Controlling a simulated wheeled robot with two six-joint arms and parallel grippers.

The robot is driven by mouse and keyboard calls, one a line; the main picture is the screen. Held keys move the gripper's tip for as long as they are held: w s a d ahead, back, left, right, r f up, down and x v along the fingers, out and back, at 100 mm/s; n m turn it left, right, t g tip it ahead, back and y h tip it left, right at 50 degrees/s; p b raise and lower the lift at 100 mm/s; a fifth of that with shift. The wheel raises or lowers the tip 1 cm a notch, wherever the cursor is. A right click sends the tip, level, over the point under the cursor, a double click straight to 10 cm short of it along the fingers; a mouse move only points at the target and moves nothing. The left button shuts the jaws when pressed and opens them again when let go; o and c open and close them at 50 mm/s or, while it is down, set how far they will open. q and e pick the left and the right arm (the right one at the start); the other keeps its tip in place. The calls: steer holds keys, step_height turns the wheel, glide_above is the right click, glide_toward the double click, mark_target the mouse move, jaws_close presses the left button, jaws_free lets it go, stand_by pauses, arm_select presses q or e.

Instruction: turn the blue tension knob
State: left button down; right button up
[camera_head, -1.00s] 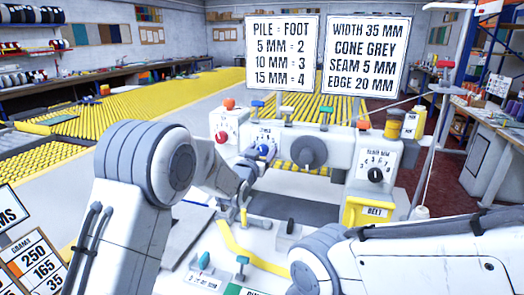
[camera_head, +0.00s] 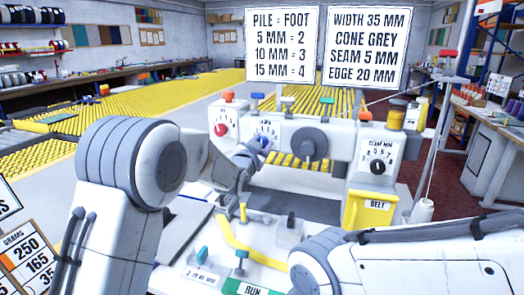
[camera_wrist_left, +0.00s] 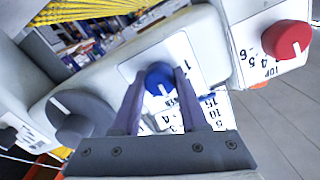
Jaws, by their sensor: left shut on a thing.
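The blue tension knob (camera_wrist_left: 159,78) sits on a white numbered dial plate on the machine's front. In the head view the knob (camera_head: 265,142) shows just past my left gripper (camera_head: 256,148). In the left wrist view my left gripper (camera_wrist_left: 158,88) has one finger on each side of the knob and is shut on it. A pale pointer line shows on the knob. Part of the dial's numbers is hidden by the fingers. My right arm crosses the lower right of the head view, but its gripper cannot be made out.
A red knob (camera_head: 220,129) is left of the blue one, and a large grey knob (camera_head: 308,144) is right of it. A black seam knob (camera_head: 377,167) is farther right above a yellow belt box (camera_head: 368,210). Two sign boards (camera_head: 282,48) stand behind the machine.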

arm_select(q)
steer(key=m+b, duration=0.2)
steer(key=m, duration=0.1)
steer(key=m+b, duration=0.1)
steer(key=b, duration=0.1)
steer(key=shift+f+m, duration=0.25)
steer(key=shift+m, duration=0.05)
steer(key=shift+d+r+m+b, duration=0.1)
steer(key=shift+r+m+b, duration=0.05)
steer(key=shift+m+b, duration=1.65)
steer(key=shift+c, duration=2.2)
jaws_free()
steer(key=shift+s, duration=0.15)
steer(key=b+v, duration=0.1)
steer(key=v, duration=0.9)
steer(key=shift+s, duration=0.2)
